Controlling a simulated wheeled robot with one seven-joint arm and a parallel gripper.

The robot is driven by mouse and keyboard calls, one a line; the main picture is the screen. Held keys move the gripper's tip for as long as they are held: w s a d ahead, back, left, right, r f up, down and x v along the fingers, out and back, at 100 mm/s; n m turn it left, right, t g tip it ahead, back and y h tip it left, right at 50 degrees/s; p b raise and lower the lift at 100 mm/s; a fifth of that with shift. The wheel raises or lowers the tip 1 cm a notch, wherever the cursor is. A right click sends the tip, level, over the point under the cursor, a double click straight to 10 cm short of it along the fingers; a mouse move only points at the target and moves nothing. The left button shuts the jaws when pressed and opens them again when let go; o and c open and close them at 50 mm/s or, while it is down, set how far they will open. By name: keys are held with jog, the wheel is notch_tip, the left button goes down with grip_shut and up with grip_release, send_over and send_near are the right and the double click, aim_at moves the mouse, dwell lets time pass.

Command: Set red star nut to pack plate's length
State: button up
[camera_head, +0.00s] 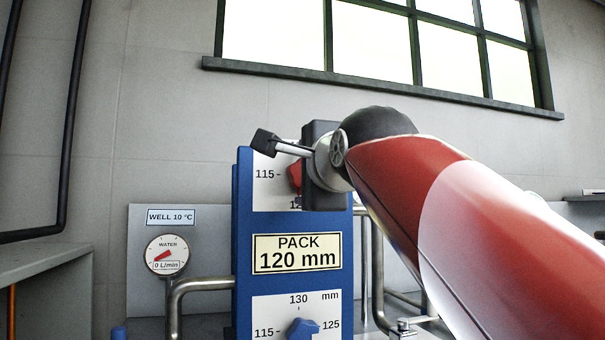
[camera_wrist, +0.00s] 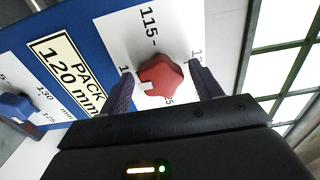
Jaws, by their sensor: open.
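The red star nut (camera_wrist: 162,72) sits on a white dial on a blue panel. In the head view the nut (camera_head: 294,176) is mostly hidden by my gripper. My gripper (camera_wrist: 161,75) is open, with one dark finger on each side of the nut; I cannot tell whether they touch it. A white mark on the nut faces lower left in the wrist view, toward a partly hidden label. "115" is readable on this dial; a label starting "12" shows under the nut in the head view. The pack plate (camera_head: 297,254) reads "PACK 120 mm"; it also shows in the wrist view (camera_wrist: 66,73).
A blue star knob (camera_head: 302,328) on a second dial, marked 115, 125 and 130 mm, sits below the plate. A water gauge (camera_head: 166,256) reading 0 L/min is at left. Steel pipes (camera_head: 200,284) flank the panel. A window spans the wall above.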

jog(key=b+v, duration=0.1)
jog(key=v, duration=0.6)
jog(key=shift+s, duration=0.4)
jog(key=shift+d, duration=0.15)
